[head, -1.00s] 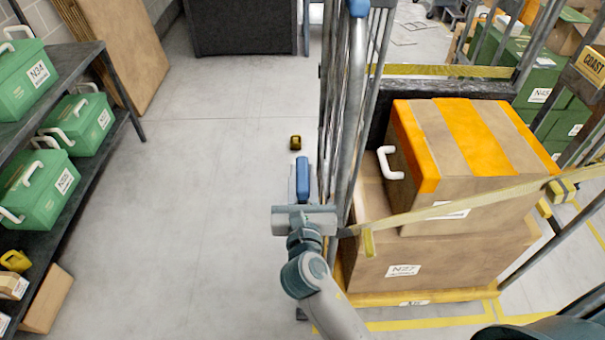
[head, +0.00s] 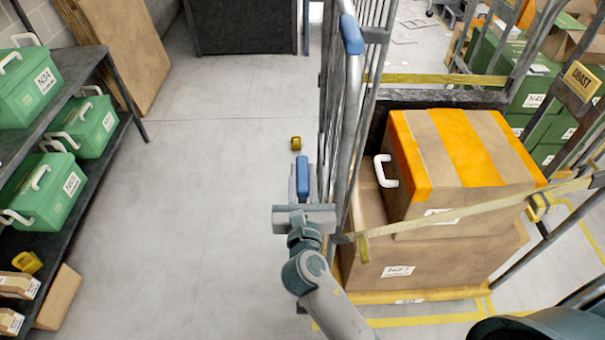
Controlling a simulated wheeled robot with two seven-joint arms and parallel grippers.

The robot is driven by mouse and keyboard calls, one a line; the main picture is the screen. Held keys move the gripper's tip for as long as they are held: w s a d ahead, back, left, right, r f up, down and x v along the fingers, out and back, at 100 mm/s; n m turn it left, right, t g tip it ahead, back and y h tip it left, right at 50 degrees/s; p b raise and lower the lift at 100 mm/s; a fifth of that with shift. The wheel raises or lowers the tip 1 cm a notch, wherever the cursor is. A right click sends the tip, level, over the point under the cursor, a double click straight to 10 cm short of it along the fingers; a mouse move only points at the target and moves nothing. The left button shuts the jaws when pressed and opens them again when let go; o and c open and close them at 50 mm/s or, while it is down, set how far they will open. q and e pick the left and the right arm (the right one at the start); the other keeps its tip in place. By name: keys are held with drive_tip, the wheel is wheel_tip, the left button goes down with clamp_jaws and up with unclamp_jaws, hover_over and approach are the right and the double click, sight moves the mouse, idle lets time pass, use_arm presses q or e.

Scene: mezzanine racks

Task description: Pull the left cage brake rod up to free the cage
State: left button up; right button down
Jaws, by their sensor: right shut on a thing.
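The roll cage (head: 350,120) stands right of centre with metal bars and a blue grip (head: 351,35) high on its near upright. A second, upright-looking blue handle (head: 303,172), apparently the brake rod's grip, shows just left of the cage's side bars. My right gripper (head: 303,192) is at this handle, its fingers shut on it, with the wrist below in the picture. The rod's lower part is hidden by the gripper and arm. My left gripper is not in view.
The cage holds an orange-striped carton (head: 470,150) on a larger carton (head: 430,260), with a yellow strap (head: 470,213) across. A shelf (head: 95,75) with green cases stands left. The floor between is clear.

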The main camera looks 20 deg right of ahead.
drive_tip(key=c, duration=1.5)
unclamp_jaws()
drive_tip(key=shift+w+r, duration=0.1)
drive_tip(key=shift+r, duration=0.45)
drive_tip(key=shift+f, duration=0.1)
drive_tip(key=shift+s+f, duration=0.2)
drive_tip(key=shift+s, duration=0.05)
drive_tip(key=shift+s+a, duration=0.2)
drive_tip(key=shift+s, duration=0.35)
drive_tip(key=shift+b+v, duration=0.4)
drive_tip(key=shift+v, duration=7.65)
drive_tip(key=shift+r, duration=0.15)
